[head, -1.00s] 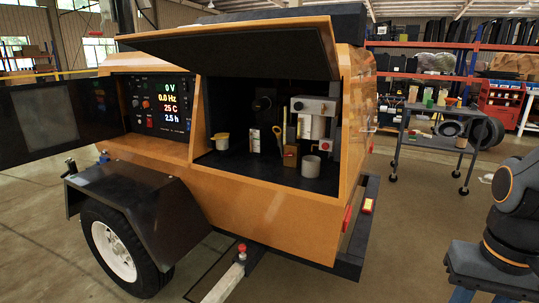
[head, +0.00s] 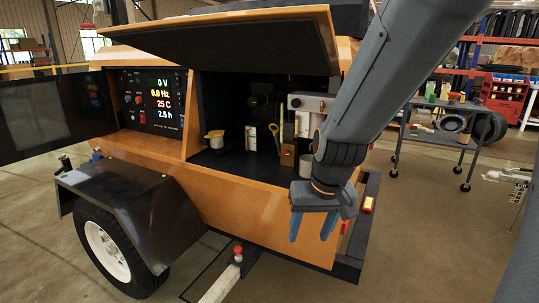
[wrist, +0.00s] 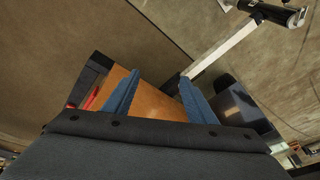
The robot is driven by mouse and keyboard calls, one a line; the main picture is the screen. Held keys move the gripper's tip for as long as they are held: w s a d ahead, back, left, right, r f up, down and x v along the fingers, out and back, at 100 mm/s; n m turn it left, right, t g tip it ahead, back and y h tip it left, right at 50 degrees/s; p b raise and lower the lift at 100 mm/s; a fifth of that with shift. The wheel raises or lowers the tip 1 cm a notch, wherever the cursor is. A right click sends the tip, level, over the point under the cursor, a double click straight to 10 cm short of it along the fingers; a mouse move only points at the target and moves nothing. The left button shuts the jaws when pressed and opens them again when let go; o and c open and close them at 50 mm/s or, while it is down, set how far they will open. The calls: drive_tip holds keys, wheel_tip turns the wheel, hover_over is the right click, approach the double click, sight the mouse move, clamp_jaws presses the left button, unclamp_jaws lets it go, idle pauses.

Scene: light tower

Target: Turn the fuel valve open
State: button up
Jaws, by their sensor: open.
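The open engine bay (head: 225,165) of the orange generator trailer holds several small fittings. Among them are a yellow upright rod (head: 281,124), a small brown block with a red top (head: 287,156) and a white box (head: 306,103) on the right. I cannot tell for certain which fitting is the fuel valve. My gripper (head: 311,227) hangs in front of the bay's lower right edge, pointing down, with its blue fingers apart and nothing between them. My arm and wrist hide part of the bay's right side. In the wrist view, my open gripper (wrist: 160,80) shows above the orange body panel (wrist: 155,103).
The raised hatch (head: 230,45) overhangs the bay. A control panel (head: 152,100) with lit readouts is to its left. The fender and wheel (head: 105,248) and the tow bar (head: 222,283) stick out below.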

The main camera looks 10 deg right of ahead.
drive_tip(key=w+a+r+t+h+p, duration=0.1)
drive_tip(key=w+t+h, duration=0.1)
drive_tip(key=w, duration=0.9)
drive_tip(key=w+a+m+t+h+p, duration=0.1)
drive_tip(key=w+t, duration=0.4)
drive_tip(key=w, duration=0.6)
drive_tip(key=w+a+r+m+t+h+p, duration=0.1)
drive_tip(key=w+t+h, duration=0.2)
drive_tip(key=w, duration=0.8)
drive_tip(key=shift+w+a+r+t+h, duration=0.1)
drive_tip(key=shift+w+r+t+h, duration=0.1)
drive_tip(key=shift+r+t+h, duration=0.15)
drive_tip(key=shift+w+d+f+m+t+h, duration=0.1)
drive_tip(key=shift+w+d+m+t+h, duration=0.1)
drive_tip(key=shift+h, duration=0.45)
drive_tip(key=shift+w+d+f+m+t+h, duration=0.1)
drive_tip(key=shift+m+h, duration=0.1)
drive_tip(key=shift+h, duration=0.4)
drive_tip(key=shift+s+d+m+h, duration=0.15)
drive_tip(key=shift+m+h, duration=0.05)
drive_tip(key=shift+h, duration=0.4)
drive_tip(key=shift+s+d+m+h, duration=0.1)
drive_tip(key=shift+m+h, duration=0.1)
drive_tip(key=shift+h, duration=0.4)
